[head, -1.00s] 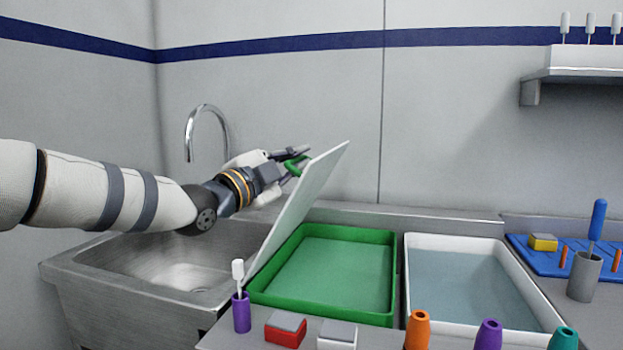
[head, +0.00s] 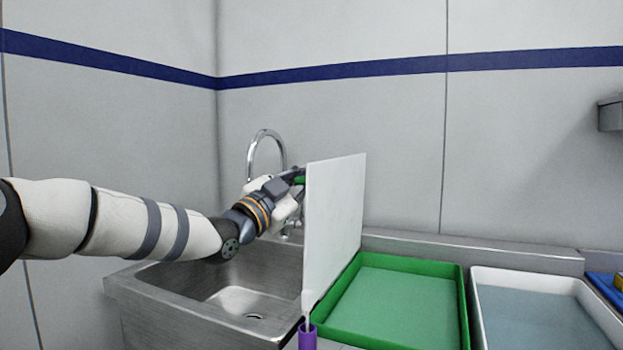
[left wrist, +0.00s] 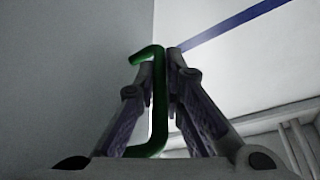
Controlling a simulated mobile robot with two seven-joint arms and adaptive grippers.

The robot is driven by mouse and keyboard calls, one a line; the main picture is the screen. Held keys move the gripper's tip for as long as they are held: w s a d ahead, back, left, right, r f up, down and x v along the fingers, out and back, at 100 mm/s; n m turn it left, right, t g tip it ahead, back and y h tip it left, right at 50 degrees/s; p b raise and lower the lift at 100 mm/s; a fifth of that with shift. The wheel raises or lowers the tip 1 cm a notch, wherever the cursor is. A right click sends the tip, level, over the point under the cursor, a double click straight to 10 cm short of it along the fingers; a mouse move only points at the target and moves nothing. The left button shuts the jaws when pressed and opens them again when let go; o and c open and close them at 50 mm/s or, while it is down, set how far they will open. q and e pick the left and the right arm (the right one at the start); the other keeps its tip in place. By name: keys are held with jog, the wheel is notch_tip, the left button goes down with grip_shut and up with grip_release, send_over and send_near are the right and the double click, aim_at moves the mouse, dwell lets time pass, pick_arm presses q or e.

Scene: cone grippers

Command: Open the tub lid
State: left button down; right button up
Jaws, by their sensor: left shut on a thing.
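The white tub lid (head: 336,220) stands about upright along the left edge of the green tub (head: 462,315). The tub is open on top and shows a pale green inside. My left gripper (head: 298,178) is on the sink side of the lid, shut on the lid's green handle. The lid hides part of its fingers in the head view. In the left wrist view the green handle (left wrist: 158,100) runs between the two fingers of the left gripper (left wrist: 160,65). My right gripper is not in view.
A steel sink (head: 225,290) with a tall curved tap (head: 266,135) lies left of the lid, under my left arm. A white tub (head: 480,300) of bluish liquid stands right of the green tub. A purple holder (head: 307,338) stands in front of the lid.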

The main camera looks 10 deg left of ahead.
pick_arm(q)
jog(key=c, duration=1.7)
grip_release()
jog(key=v, duration=1.2)
